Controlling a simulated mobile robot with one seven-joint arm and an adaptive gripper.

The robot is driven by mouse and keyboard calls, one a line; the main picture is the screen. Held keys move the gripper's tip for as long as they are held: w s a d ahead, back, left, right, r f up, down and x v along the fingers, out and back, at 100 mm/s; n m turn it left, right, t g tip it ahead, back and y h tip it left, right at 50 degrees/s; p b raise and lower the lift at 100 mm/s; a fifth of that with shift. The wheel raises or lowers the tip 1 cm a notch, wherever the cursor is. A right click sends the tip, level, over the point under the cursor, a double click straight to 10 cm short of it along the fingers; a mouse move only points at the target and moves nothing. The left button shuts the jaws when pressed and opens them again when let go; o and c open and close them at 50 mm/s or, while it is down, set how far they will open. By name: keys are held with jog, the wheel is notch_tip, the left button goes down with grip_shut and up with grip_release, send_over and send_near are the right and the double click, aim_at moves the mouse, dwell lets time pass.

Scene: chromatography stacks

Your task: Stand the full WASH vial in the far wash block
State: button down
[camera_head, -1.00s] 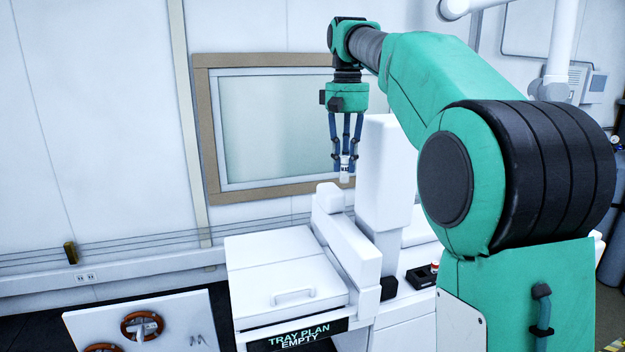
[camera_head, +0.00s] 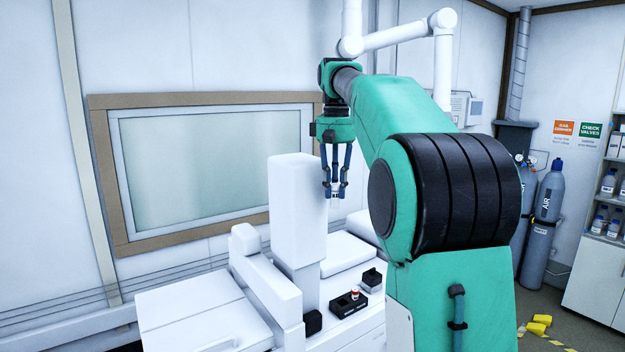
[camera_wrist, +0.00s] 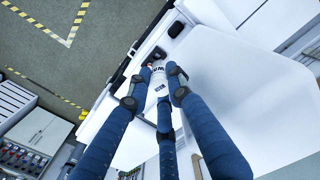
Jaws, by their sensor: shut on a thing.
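My gripper (camera_head: 336,190) is shut on a small white-labelled vial, held upright high above the bench machine. The vial (camera_wrist: 158,82) shows between the blue fingers in the wrist view; its label is too small to read surely. Two small black blocks sit on the white deck below. The nearer block (camera_head: 341,309) holds a red-capped vial (camera_head: 354,292). The farther block (camera_head: 371,285) lies behind it to the right; I see no vial standing in it. I cannot read which block is for wash.
A tall white tower (camera_head: 296,215) stands just left of my gripper, with a white arm-like housing (camera_head: 266,280) beside it. A raised white lid (camera_head: 345,253) lies behind the blocks. Gas cylinders (camera_head: 549,195) stand far right.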

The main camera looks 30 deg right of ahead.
jog(key=s+d+f+m, duration=0.1)
jog(key=s+d+f, duration=0.1)
jog(key=d+f, duration=1.7)
jog(key=w+a+f+n+p, duration=0.1)
jog(key=w+a+f, duration=0.3)
jog(key=f, duration=0.3)
jog(key=w+a+f+n+p, duration=0.1)
jog(key=w+a+f, duration=0.3)
jog(key=f, duration=0.4)
jog(key=shift+a+p, duration=0.35)
jog(key=shift+a, duration=0.35)
jog(key=shift+w+f, duration=0.1)
jog(key=shift+f, duration=0.05)
jog(key=shift+f+b, duration=1.25)
jog(key=shift+f, duration=0.65)
jog(key=shift+f+b, duration=0.5)
jog(key=shift+f, duration=1.45)
jog(key=c, duration=1.5)
grip_release()
